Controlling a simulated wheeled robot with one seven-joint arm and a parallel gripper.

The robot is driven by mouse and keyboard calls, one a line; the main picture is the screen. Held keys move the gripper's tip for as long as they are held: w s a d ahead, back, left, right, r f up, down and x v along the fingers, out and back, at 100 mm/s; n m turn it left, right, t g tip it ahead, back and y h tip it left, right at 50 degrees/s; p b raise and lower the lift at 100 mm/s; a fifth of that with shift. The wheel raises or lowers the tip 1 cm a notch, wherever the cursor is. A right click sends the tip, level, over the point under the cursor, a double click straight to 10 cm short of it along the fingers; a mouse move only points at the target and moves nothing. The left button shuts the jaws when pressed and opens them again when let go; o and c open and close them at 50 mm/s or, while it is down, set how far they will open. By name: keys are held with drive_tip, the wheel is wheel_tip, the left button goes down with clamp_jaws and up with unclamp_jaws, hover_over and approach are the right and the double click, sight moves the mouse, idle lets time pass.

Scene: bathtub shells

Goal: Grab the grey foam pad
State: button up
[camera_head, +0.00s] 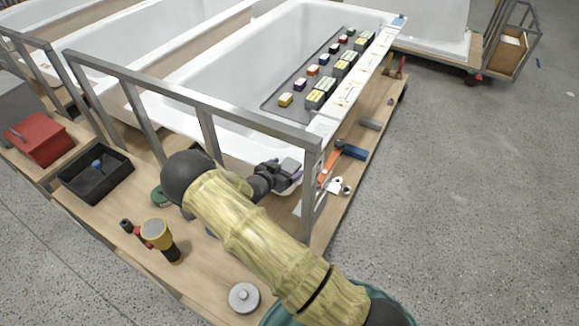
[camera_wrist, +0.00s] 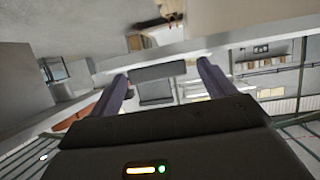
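A small grey block, which looks like the grey foam pad (camera_head: 289,166), is at the near end of the white tub, right at my gripper's fingertips. In the wrist view the grey block (camera_wrist: 158,72) shows between the two dark purplish fingers, with a narrow gap visible on each side. My gripper (camera_wrist: 160,74) has its fingers apart and looks open around the block. In the head view my gripper (camera_head: 280,172) is beside the tub's near end, and its fingers are partly hidden. I cannot tell what the block rests on.
A grey metal rail (camera_head: 190,92) stands over the wooden deck close to my arm. A yellow-black flashlight (camera_head: 159,236), a round metal disc (camera_head: 244,297), a black tray (camera_head: 95,172) and a red box (camera_head: 40,138) are left and below. A blue-headed hammer (camera_head: 351,151) lies right of the rail.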

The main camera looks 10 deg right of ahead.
sight(285, 170)
drive_tip(key=c, duration=1)
drive_tip(key=shift+r, duration=0.15)
wheel_tip(285, 170, up, 10)
drive_tip(key=shift+f+b, duration=0.1)
drive_tip(key=shift+b, duration=0.25)
